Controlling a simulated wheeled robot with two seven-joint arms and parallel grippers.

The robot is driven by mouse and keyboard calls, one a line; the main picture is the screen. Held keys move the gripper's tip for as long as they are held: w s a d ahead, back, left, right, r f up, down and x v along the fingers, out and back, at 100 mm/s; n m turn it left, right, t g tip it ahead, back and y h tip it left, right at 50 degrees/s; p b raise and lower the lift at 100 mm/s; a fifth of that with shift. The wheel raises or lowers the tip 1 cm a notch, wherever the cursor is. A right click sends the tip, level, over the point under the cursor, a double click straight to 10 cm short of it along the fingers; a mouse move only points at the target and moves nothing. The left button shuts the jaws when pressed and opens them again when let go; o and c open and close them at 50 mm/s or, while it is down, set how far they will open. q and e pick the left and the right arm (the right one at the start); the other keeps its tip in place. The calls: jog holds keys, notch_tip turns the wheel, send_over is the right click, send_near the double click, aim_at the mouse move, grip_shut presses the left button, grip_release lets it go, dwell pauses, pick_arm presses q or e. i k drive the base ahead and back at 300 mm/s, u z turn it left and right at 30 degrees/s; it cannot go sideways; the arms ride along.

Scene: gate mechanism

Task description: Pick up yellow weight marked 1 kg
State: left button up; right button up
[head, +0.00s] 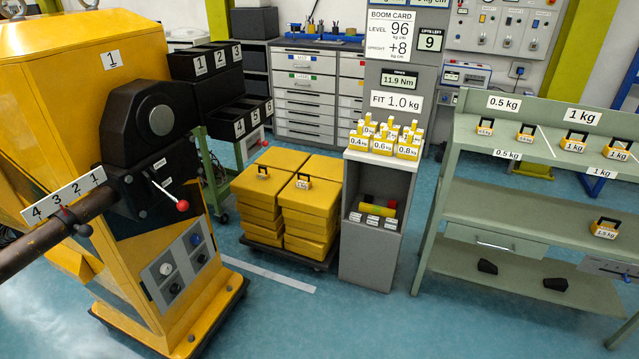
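Two yellow weights with black handles stand under the 1 kg sign (582,116) on the top of the green rack (468,165). One yellow 1 kg weight (573,144) is left of the other yellow 1 kg weight (616,153), which is close to the right picture edge. Two smaller yellow weights, one the left small weight (485,129) and one the right small weight (526,134), stand under the 0.5 kg sign (503,103). Neither of my grippers shows in the head view.
The yellow gate cabinet (60,75) with its dark boom (35,245) fills the left. A grey pedestal (365,265) carries several yellow weights. Yellow stacked blocks (270,190) stand beside it. Another yellow weight (605,230) sits on the rack's middle shelf. Blue floor is clear in front.

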aim_at(301, 182)
jog(key=z, duration=0.7)
jog(key=i, duration=1.55)
jog(key=u, duration=0.6)
jog(key=i, duration=1.05)
jog(key=u, duration=0.95)
